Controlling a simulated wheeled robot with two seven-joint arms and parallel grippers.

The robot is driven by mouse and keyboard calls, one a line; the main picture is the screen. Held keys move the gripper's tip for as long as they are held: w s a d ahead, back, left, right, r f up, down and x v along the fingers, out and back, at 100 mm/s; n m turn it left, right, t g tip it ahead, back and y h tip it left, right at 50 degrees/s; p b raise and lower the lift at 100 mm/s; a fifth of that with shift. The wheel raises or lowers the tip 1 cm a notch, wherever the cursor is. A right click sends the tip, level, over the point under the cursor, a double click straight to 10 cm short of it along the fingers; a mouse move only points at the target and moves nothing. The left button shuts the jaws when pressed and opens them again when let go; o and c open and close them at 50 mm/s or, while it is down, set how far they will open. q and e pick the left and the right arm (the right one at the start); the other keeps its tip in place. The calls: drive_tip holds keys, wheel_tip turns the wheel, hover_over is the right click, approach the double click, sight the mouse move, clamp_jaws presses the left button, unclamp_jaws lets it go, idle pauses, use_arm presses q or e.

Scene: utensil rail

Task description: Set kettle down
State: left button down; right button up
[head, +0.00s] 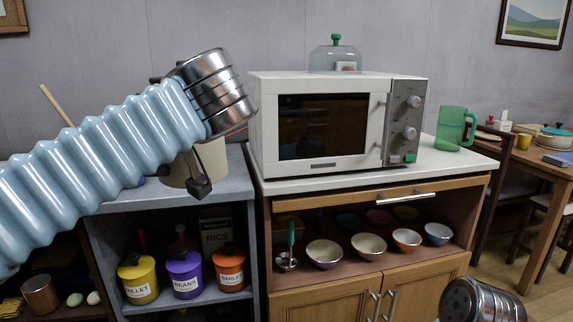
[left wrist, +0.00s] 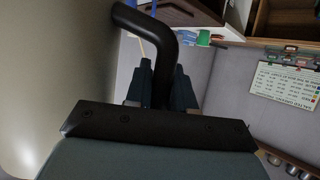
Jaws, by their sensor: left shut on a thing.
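The kettle has a cream body (head: 213,158) that shows partly behind my left arm in the head view, over or on the grey shelf top (head: 230,185). I cannot tell whether its base touches that top. In the left wrist view its pale body (left wrist: 45,70) fills the left side, and its black bent handle (left wrist: 165,50) runs between the two fingers. My left gripper (left wrist: 162,85) is shut on this handle. In the head view my left arm hides much of the kettle. My right gripper is not in view.
A white microwave (head: 330,125) stands on the counter just right of the kettle, with a glass dome (head: 335,59) on it. A green mug (head: 452,128) is at the counter's right end. Canisters (head: 184,275) and bowls (head: 324,253) fill the shelves below.

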use_arm(q)
drive_tip(key=w+d+f+m+t+h, duration=0.1)
drive_tip(key=w+f+m+t+h, duration=0.1)
drive_tip(key=f, duration=1.9)
drive_tip(key=w+d+f+m+t+h, duration=0.1)
drive_tip(key=w+f+m+t+h, duration=0.2)
drive_tip(key=f, duration=1.9)
drive_tip(key=shift+w+f+m+h, duration=0.25)
drive_tip(key=shift+w+m+h, duration=0.55)
drive_tip(key=shift+m+h, duration=0.3)
drive_tip(key=shift+d, duration=0.1)
